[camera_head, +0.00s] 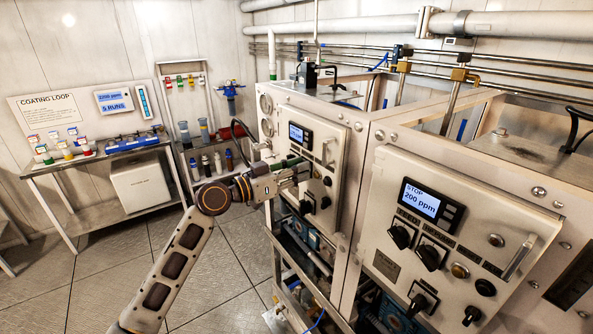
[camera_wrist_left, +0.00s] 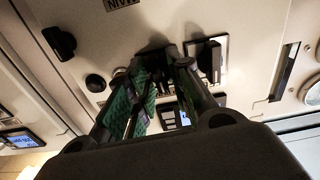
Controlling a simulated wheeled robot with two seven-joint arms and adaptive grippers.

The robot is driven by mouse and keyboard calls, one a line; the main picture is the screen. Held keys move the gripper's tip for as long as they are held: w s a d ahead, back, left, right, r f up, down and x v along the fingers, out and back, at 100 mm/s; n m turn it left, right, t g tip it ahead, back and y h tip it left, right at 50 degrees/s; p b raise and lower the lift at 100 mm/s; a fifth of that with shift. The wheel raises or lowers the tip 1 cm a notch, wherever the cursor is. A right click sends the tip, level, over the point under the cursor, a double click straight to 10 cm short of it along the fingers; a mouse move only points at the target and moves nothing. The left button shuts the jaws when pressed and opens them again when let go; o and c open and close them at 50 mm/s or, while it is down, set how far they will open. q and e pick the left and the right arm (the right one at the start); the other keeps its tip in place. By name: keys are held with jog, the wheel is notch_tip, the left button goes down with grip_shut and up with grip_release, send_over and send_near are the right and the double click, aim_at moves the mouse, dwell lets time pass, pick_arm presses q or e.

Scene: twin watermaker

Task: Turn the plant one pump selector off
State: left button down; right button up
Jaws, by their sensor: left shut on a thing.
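The far cabinet's control panel (camera_head: 333,150) has a small lit display (camera_head: 300,133) and several black knobs. My left gripper (camera_head: 300,173) is at this panel, just below the display. In the left wrist view my left gripper (camera_wrist_left: 165,72) has its green-padded fingers closed around a black selector knob (camera_wrist_left: 155,54), which is partly hidden by them. A second black selector (camera_wrist_left: 209,60) on a pale plate sits just right of the fingers. The selector labels are not readable, so I cannot tell which is the pump selector. My right gripper is not in view.
The near cabinet's panel (camera_head: 460,235) shows "STOP 200 ppm" on its display (camera_head: 421,201) and has similar black knobs. In the wrist view another knob (camera_wrist_left: 60,42) and a round button (camera_wrist_left: 96,83) lie left of the fingers. A side table (camera_head: 95,155) stands far left; floor between is clear.

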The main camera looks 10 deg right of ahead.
pick_arm(q)
jog(key=shift+n+p, duration=2.55)
jog(key=shift+n, duration=3.05)
jog(key=c, duration=1.5)
grip_release()
jog(key=shift+w, duration=0.1)
jog(key=shift+a, duration=0.15)
jog(key=v, duration=1.1)
jog(key=shift+s+a+f, duration=0.1)
jog(key=shift+s+a, duration=0.1)
jog(key=shift+a, duration=0.15)
